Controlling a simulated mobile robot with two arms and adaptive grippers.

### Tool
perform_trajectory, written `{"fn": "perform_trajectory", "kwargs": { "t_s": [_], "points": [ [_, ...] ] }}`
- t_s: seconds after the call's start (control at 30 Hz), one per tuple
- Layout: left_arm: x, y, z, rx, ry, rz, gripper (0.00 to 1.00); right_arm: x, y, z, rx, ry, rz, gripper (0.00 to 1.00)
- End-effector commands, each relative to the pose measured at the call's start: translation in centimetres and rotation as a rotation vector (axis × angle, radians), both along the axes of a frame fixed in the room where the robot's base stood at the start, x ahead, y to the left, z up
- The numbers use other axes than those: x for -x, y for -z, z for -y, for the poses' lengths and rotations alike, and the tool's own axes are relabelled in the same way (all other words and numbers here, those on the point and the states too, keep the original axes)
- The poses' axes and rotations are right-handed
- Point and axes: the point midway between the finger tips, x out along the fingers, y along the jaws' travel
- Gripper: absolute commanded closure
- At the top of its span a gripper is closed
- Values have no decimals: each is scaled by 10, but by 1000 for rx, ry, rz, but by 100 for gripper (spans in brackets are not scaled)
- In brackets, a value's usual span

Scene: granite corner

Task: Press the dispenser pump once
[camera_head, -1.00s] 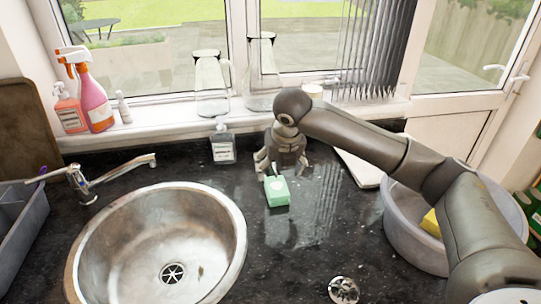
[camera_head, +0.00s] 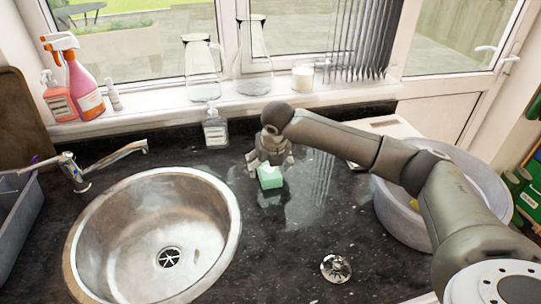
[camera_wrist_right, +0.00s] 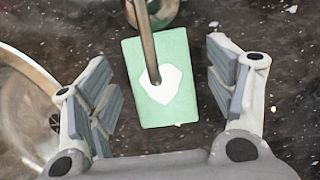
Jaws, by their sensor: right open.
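My right gripper (camera_head: 270,172) is open just above and behind the dispenser. In the wrist view its fingers stand on either side of the green face, apart from it. Whether anything touches the top is hidden. My left gripper is out of view.
The steel sink (camera_head: 228,245) and tap (camera_head: 110,162) are at left. A clear labelled bottle (camera_head: 215,132) stands behind. A grey basin (camera_head: 395,210) is at right, partly behind my arm. A drain strainer (camera_head: 336,268) lies in front; the counter around it is clear.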

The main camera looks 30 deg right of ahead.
Motion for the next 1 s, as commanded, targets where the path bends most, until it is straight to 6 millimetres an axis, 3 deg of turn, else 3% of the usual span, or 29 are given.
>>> {"fn": "perform_trajectory", "kwargs": {
  "t_s": [0.2,0.53,0.9,1.0],
  "points": [
    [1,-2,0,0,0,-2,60,-6,17,2,1,0,-1,23],
    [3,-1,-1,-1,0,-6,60,-8,19,2,0,0,0,23],
    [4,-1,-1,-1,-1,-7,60,-7,19,2,0,0,0,71],
    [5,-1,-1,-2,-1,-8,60,-7,19,2,0,0,0,72]
  ]
}}
